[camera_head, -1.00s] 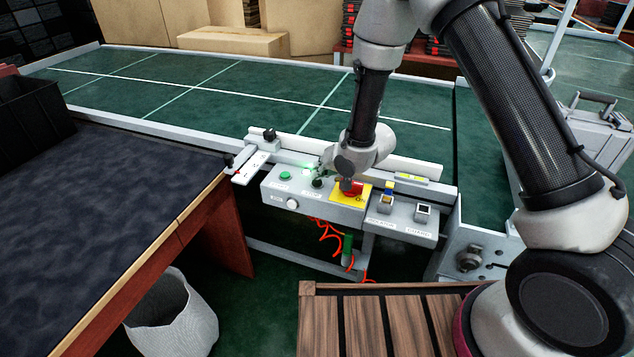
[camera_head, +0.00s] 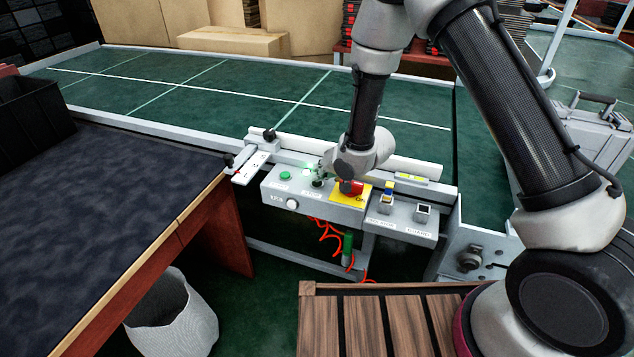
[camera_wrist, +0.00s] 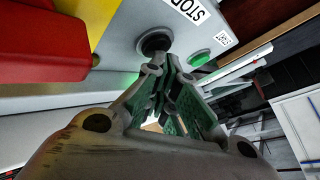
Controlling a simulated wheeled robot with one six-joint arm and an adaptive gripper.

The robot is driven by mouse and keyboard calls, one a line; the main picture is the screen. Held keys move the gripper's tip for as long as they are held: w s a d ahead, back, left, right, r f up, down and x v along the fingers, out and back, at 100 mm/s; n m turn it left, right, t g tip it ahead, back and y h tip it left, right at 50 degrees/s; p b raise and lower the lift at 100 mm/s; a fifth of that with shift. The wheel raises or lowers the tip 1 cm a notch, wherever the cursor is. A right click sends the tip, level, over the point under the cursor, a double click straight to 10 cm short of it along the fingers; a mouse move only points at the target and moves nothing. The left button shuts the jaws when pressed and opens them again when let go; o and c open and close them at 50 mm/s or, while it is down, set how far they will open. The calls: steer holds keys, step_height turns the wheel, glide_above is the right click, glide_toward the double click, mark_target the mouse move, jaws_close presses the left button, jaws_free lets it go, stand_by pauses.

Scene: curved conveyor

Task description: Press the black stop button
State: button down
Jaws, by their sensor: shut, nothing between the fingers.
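The black stop button (camera_head: 317,183) sits on the grey control panel (camera_head: 331,210), between the green button (camera_head: 285,175) and the red emergency button (camera_head: 352,187) on its yellow plate. In the wrist view the black button (camera_wrist: 154,40) shows beside the "STOP" label (camera_wrist: 187,10). My gripper (camera_head: 320,173) is shut and empty, with its fingertips right by the black button. In the wrist view the fingertips of my gripper (camera_wrist: 170,62) lie just below and right of the button. I cannot tell whether they touch it.
A white button (camera_head: 292,204) is on the panel's front face. Switches (camera_head: 386,207) stand to the right of the yellow plate. The green conveyor belt (camera_head: 200,90) runs behind the panel. A dark-topped table (camera_head: 100,220) is at the left, with a white bin (camera_head: 175,315) below it.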

stand_by(0.6)
steer(key=shift+r, duration=0.75)
steer(key=shift+r, duration=2.5)
